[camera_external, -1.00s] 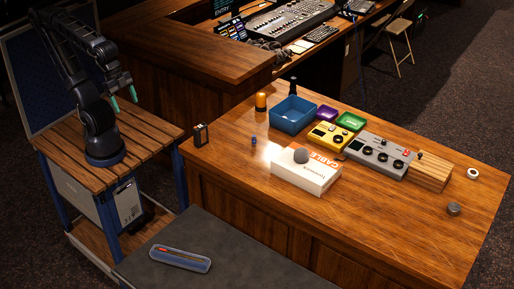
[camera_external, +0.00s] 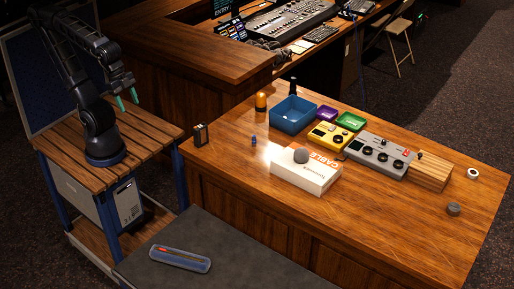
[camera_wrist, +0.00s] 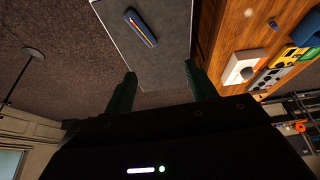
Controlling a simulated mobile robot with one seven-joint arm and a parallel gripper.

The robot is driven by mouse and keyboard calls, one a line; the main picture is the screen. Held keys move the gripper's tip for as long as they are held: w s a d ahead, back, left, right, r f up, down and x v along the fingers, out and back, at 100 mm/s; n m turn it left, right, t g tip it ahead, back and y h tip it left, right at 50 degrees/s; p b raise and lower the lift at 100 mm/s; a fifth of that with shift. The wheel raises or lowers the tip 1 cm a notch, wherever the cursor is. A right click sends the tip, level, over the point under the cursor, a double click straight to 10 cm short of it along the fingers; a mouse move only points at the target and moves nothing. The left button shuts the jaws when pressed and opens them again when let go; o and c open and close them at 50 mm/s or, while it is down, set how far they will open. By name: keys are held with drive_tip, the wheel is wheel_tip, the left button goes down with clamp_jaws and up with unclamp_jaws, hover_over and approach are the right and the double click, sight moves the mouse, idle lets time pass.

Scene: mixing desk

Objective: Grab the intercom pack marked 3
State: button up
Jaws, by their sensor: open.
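No marking 3 is legible in either view, so I cannot tell for sure which thing is the intercom pack. A small dark upright box (camera_external: 200,135) at the desk's left edge has a pack-like shape. A yellow box with knobs (camera_external: 330,136) and a larger grey box with knobs (camera_external: 380,155) sit farther right on the desk. My gripper (camera_external: 128,99) is open and empty, raised over the slatted cart at left, well apart from the desk. Its two green fingers (camera_wrist: 160,80) show spread in the wrist view.
The wooden desk (camera_external: 230,165) also holds a blue bin (camera_external: 293,115), a white box (camera_external: 305,174) with a grey ball on top, purple and green trays, and a wooden block (camera_external: 430,172). A grey table (camera_external: 215,255) in front carries a pencil case (camera_external: 180,258).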

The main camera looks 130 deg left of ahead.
drive_tip(key=w+a+f+n+g, duration=0.1)
drive_tip(key=w+a+f+n, duration=0.4)
drive_tip(key=a, duration=0.3)
drive_tip(key=n+g, duration=0.3)
drive_tip(key=n, duration=0.8)
approach(201, 134)
drive_tip(key=shift+s+a+f, duration=0.2)
drive_tip(key=shift+s+a, duration=0.2)
drive_tip(key=shift+s, duration=0.15)
drive_tip(key=shift+s+a+f, duration=0.15)
drive_tip(key=shift+f, duration=0.35)
drive_tip(key=shift+a+f, duration=0.1)
drive_tip(key=shift+f, duration=4.95)
clamp_jaws()
